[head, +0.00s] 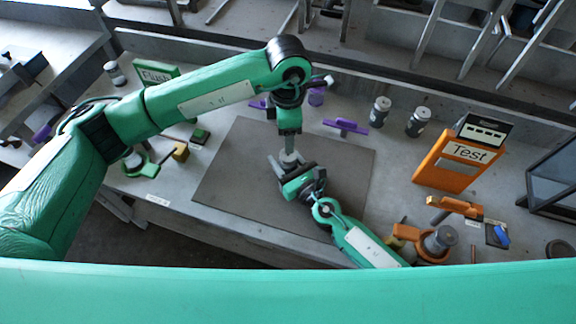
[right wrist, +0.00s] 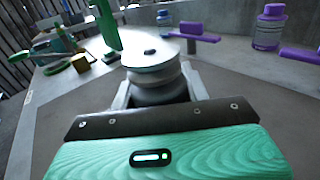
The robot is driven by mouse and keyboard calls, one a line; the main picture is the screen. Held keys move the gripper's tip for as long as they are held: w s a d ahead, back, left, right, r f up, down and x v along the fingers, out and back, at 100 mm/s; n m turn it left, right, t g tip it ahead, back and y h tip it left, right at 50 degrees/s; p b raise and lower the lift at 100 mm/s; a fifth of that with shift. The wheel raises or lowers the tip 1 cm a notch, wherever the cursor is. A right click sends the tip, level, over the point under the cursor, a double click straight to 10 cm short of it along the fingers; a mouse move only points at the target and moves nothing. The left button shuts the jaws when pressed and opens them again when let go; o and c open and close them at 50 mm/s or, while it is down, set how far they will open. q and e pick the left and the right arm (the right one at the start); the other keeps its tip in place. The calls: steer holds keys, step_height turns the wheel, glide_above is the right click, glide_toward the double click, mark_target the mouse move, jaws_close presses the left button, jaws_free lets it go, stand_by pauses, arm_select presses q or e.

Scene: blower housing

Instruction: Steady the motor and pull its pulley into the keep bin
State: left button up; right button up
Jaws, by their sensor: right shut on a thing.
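The motor (right wrist: 160,92) is a grey upright cylinder, with the pale, disc-shaped pulley (right wrist: 150,52) on top, dark at its centre. My right gripper (right wrist: 160,86) has a finger on each side of the motor's body, just below the pulley, and is shut on it. In the head view the pulley (head: 289,158) shows as a small pale disc, with the motor mostly hidden. My left gripper (head: 289,142) points down directly above the pulley; its fingers appear edge-on, so their opening and any contact are unclear. I cannot identify the keep bin.
A dark grey mat (head: 235,185) lies under the work. An orange Test box (head: 452,165), grey jars (head: 418,122) and purple parts (head: 345,127) stand around it. Orange tools (head: 455,207) lie at right, a green holder (head: 141,169) at left. The mat's left part is clear.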

mark_target(288, 156)
arm_select(q)
steer(key=shift+o, duration=0.4)
arm_select(e)
steer(key=shift+c, duration=0.6)
arm_select(q)
step_height(288, 156, down, 8)
steer(key=n, duration=0.7)
steer(key=shift+r+n, duration=0.1)
steer(key=shift+n, duration=0.2)
steer(key=shift+c, duration=0.2)
steer(key=c, duration=1.1)
steer(key=shift+c, duration=0.2)
steer(key=shift+r, duration=0.15)
